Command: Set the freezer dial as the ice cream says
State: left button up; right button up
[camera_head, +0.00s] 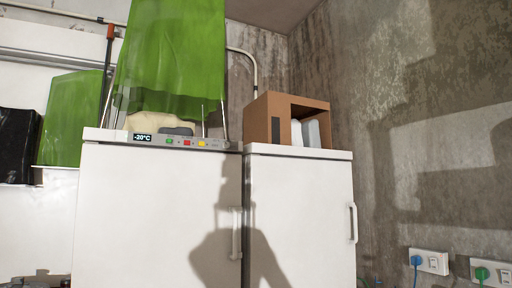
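Two white upright cabinets stand side by side against the wall, a left one (150,215) and a right one (300,215), both with closed doors and vertical handles. No ice cream is recognisable. Neither of my grippers is in view; a dark shadow falls across the doors.
An open cardboard box (268,118) with whitish items sits on the right cabinet. Green sheeting (175,60) and a pale lump (150,122) are on the left one. Wall sockets (429,262) with plugs are at lower right. A black bag (18,145) is at far left.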

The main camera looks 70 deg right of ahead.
aim_at(226, 145)
jog(key=l+z, duration=0.1)
jog(key=z, duration=1.35)
